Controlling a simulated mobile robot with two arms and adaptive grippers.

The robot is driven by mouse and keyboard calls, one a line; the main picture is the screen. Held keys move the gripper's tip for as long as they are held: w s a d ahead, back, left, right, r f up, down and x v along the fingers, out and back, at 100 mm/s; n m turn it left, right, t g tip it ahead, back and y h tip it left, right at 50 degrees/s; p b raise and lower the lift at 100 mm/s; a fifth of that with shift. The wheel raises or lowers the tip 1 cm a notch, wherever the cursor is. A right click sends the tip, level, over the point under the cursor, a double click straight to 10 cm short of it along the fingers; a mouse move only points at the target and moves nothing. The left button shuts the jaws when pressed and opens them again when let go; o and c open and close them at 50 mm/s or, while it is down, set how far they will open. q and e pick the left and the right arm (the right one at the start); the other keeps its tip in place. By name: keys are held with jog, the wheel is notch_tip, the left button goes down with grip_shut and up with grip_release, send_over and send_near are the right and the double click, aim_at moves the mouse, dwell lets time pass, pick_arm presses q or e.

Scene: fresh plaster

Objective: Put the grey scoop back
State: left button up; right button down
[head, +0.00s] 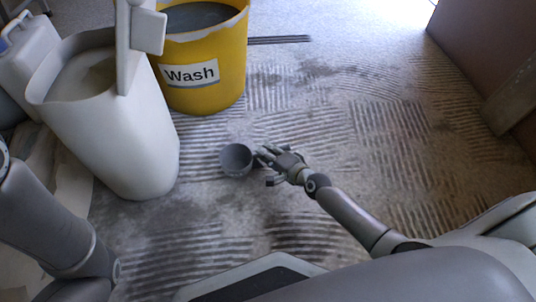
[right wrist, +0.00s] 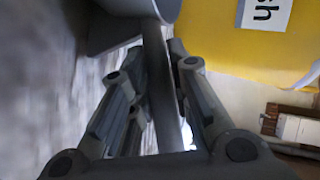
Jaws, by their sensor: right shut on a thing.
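The grey scoop (head: 237,159) shows in the head view as a round cup, its open mouth facing up toward the camera. My right gripper (head: 267,158) is at its right side, shut on its handle. In the right wrist view the handle (right wrist: 163,85) runs between the two fingers, and part of the cup shows at the top edge. The scoop appears to be off the floor, but its height is hard to tell. My left arm enters at the lower left of the head view; its gripper is out of the picture.
A tall white bin (head: 145,150) with greyish contents stands left of the scoop. Behind it is a yellow bucket (head: 225,80) labelled "Wash", holding dark liquid. A white canister (head: 28,50) stands far left. A brown block (head: 490,45) is at right. The ridged floor between is clear.

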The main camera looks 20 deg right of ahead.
jog(key=shift+f, duration=0.2)
jog(key=c, duration=1.3)
grip_release()
jog(key=shift+c, duration=0.2)
jog(key=shift+r, duration=0.1)
jog(key=shift+r, duration=0.2)
jog(key=p+v, duration=0.4)
jog(key=v, duration=0.8)
jog(key=shift+p, duration=0.4)
jog(key=shift+d, duration=0.1)
